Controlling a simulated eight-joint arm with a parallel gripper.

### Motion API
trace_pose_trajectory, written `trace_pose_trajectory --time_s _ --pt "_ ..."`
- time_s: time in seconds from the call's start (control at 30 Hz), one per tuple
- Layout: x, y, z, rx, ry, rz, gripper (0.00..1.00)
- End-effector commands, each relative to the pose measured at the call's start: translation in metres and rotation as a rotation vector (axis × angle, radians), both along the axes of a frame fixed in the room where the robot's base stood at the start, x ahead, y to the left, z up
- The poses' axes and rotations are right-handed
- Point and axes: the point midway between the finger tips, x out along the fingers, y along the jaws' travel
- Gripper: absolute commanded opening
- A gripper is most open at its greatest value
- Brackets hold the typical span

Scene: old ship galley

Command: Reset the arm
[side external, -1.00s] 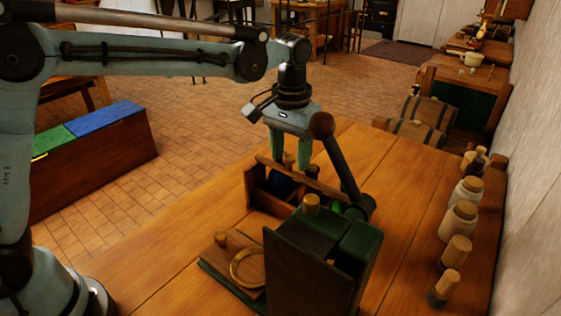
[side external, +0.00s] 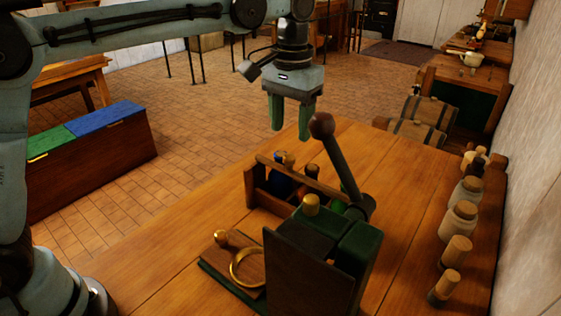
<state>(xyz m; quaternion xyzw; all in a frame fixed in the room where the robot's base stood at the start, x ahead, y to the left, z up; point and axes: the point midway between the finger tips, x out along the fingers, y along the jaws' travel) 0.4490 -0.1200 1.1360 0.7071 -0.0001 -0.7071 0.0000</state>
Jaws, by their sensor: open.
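My gripper (side external: 292,118) hangs in the air above the far side of the wooden table (side external: 160,250). Its two green fingers point down, apart and with nothing between them. Below it stands a wooden caddy (side external: 262,192) with a bar handle. The caddy holds a blue bottle (side external: 279,184) with a cork top and a darker one beside it. The fingertips are clear of the caddy and the bottles.
A dark green box-like device (side external: 320,260) with a ball-topped lever (side external: 322,125) stands near the gripper. A brass ring (side external: 246,267) lies on a board left of it. Corked jars (side external: 459,222) line the right edge.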

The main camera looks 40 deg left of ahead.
Motion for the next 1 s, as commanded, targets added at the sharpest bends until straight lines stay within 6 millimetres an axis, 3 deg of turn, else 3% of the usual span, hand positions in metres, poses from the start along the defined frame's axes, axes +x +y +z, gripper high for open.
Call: trace_pose_trajectory --time_s 0.47,0.77,1.0 --pt "-0.005 0.006 0.005 -0.005 -0.021 0.001 0.55" --pt "-0.046 0.049 0.010 -0.034 -0.192 0.003 0.55" --pt "-0.090 0.081 -0.005 -0.039 -0.352 0.003 0.55"
